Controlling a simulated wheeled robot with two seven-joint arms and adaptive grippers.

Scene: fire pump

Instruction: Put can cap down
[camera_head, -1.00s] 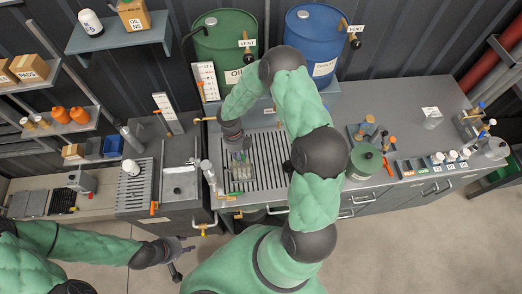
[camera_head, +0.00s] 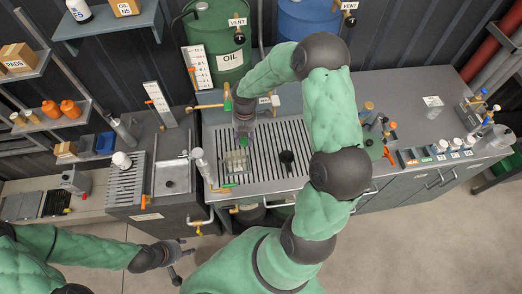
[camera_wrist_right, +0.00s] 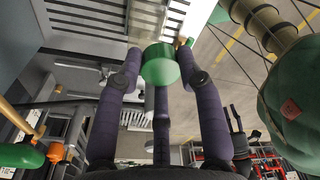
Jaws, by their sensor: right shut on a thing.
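The can cap (camera_wrist_right: 160,65) is a short green cylinder at the fingertips in the right wrist view. The purple fingers of my right gripper (camera_wrist_right: 160,82) are closed around it. The green can (camera_head: 375,148) is mostly hidden behind my right arm. My left gripper (camera_head: 178,258) is open and empty, low at the left, in front of the bench.
The drain grate (camera_head: 262,168) has bare slats, with a dark round-topped thing (camera_head: 287,157) right of the clear container. A tap (camera_head: 200,165) stands at its left edge. Green oil (camera_head: 218,30) and blue (camera_head: 310,20) drums stand behind. Bottles (camera_head: 455,145) line the right bench.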

